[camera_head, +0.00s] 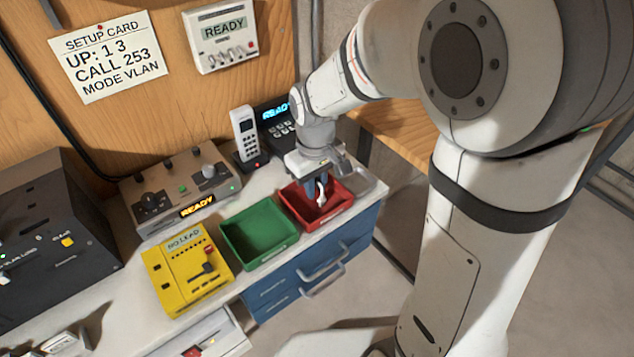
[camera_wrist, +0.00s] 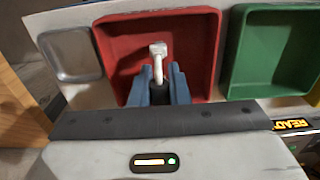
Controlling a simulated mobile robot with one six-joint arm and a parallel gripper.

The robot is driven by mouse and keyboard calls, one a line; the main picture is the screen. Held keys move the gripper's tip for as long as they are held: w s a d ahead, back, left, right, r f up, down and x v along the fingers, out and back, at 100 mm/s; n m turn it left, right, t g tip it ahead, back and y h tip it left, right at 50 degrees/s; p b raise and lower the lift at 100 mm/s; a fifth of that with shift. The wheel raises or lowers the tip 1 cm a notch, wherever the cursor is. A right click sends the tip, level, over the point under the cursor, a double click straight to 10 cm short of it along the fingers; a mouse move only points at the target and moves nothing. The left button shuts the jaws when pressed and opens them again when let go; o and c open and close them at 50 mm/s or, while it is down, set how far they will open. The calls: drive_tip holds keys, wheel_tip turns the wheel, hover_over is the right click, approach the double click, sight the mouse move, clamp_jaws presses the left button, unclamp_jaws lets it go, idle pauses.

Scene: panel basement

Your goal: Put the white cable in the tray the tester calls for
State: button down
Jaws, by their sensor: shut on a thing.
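My gripper (camera_head: 318,184) is over the red tray (camera_head: 338,212), with its fingers pointing down into it. In the wrist view the gripper (camera_wrist: 168,88) is shut on the white cable (camera_wrist: 158,68), whose plug end sticks out past the fingertips above the red tray (camera_wrist: 120,50). I cannot tell whether the cable touches the tray floor. The green tray (camera_head: 258,238) stands empty just left of the red one. The yellow tester (camera_head: 186,268) reads "NO LEAD" and stands left of the green tray.
A grey box (camera_head: 180,190) reading "READY" and a phone (camera_head: 244,132) stand behind the trays. A small metal dish (camera_wrist: 72,59) lies beside the red tray. A setup card (camera_head: 107,55) hangs on the wall. A drawer (camera_head: 205,338) is open at the front.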

drive_tip(key=shift+f, duration=0.3)
drive_tip(key=c, duration=1.4)
unclamp_jaws()
drive_tip(key=shift+r+p, duration=0.35)
drive_tip(key=shift+r, duration=0.2)
wheel_tip(320, 180, up, 12)
drive_tip(key=s+d+f+m+t, duration=0.1)
drive_tip(key=s+d+m, duration=0.1)
drive_tip(key=s+d, duration=0.2)
drive_tip(key=s+d+m+t, duration=0.1)
drive_tip(key=s+d+m, duration=0.1)
drive_tip(key=s+d, duration=0.2)
drive_tip(key=s+d+f+m+t, duration=0.1)
drive_tip(key=s+d+m, duration=0.1)
drive_tip(key=s+d, duration=0.2)
drive_tip(key=shift+s+d+f+m, duration=0.2)
drive_tip(key=shift+d+f+m, duration=0.1)
drive_tip(key=shift+f+m, duration=0.1)
drive_tip(key=shift+r, duration=0.1)
